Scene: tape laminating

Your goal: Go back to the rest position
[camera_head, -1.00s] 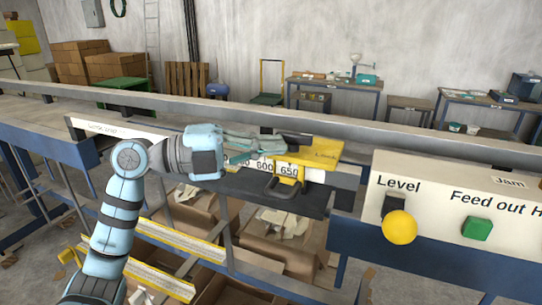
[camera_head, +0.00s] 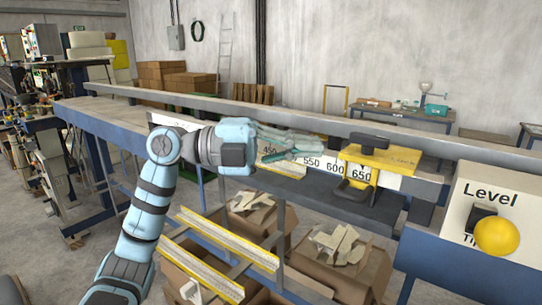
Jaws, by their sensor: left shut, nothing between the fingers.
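My left gripper (camera_head: 312,148) is shut and empty. It points to the right in front of the ruler scale (camera_head: 310,162), left of the yellow slider block (camera_head: 380,160). The slider sits on the rail near the 650 mark, with a black handle below it. A gap shows between the fingertips and the slider. My left arm rises from the bottom left. My right gripper is not in view.
The white control panel (camera_head: 520,205) with a yellow button (camera_head: 497,237) stands at the right. Open cardboard boxes (camera_head: 345,270) with scraps and yellow-edged rails (camera_head: 228,238) lie below the bench. A machine (camera_head: 40,130) stands at the far left.

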